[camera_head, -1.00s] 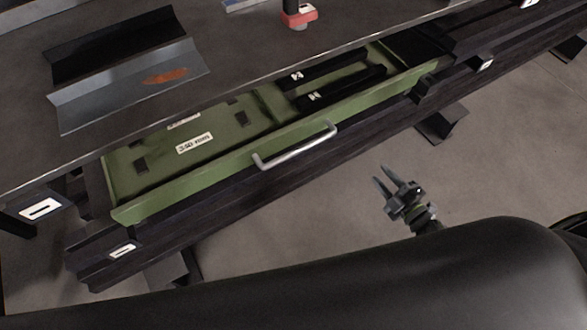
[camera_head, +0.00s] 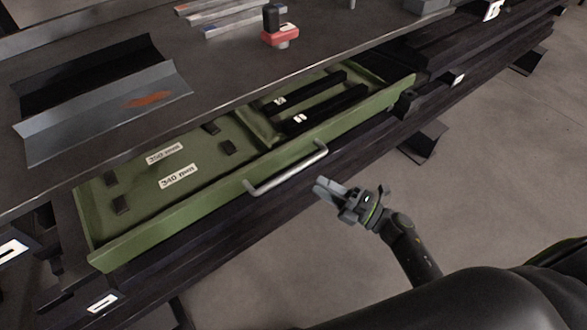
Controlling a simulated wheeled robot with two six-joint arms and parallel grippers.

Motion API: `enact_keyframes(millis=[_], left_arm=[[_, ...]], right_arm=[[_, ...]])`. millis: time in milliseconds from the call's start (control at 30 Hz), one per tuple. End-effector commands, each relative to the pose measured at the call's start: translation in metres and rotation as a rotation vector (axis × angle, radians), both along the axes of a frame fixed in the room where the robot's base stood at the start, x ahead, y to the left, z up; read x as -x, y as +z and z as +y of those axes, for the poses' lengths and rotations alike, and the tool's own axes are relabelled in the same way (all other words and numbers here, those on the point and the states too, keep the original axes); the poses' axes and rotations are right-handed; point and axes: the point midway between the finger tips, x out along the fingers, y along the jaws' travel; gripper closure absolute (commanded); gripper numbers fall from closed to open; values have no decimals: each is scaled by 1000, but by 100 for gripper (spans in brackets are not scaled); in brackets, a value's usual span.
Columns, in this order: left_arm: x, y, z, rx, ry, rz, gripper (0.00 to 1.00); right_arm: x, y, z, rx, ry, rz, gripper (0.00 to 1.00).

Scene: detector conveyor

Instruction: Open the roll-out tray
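The green roll-out tray (camera_head: 160,228) stands partly pulled out from under the dark tabletop. Its grey bar handle (camera_head: 288,174) is on the front wall. Two black bars (camera_head: 318,111) lie in its right compartment, and labels such as "340 mm" (camera_head: 178,177) show in the left part. My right gripper (camera_head: 322,190) is just right of and below the handle in the picture, with its fingers pointing toward it. It looks apart from the handle and holds nothing that I can see. Its fingers look close together, and the gap between them is unclear. My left gripper is not in view.
On the dark tabletop (camera_head: 230,60) lie a bent grey metal piece with an orange patch (camera_head: 105,108), a red and black object (camera_head: 279,32) and several flat strips at the back. Dark rails and feet run beneath. The floor (camera_head: 480,160) at right is clear.

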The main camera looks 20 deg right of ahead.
Motion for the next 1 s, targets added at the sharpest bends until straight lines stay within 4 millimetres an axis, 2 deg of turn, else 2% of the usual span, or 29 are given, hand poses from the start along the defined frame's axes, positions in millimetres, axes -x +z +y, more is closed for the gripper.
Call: enact_keyframes(millis=[200,400,600,867,1000], left_arm=[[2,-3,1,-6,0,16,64],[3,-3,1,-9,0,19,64],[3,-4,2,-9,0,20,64],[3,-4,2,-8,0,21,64],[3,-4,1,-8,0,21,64]], right_arm=[[-35,9,32,-4,0,-1,64],[-57,13,52,-2,-2,1,64],[-65,15,60,-2,-1,1,64],[-65,15,60,-1,-1,2,64],[-65,15,60,-1,-1,2,83]])
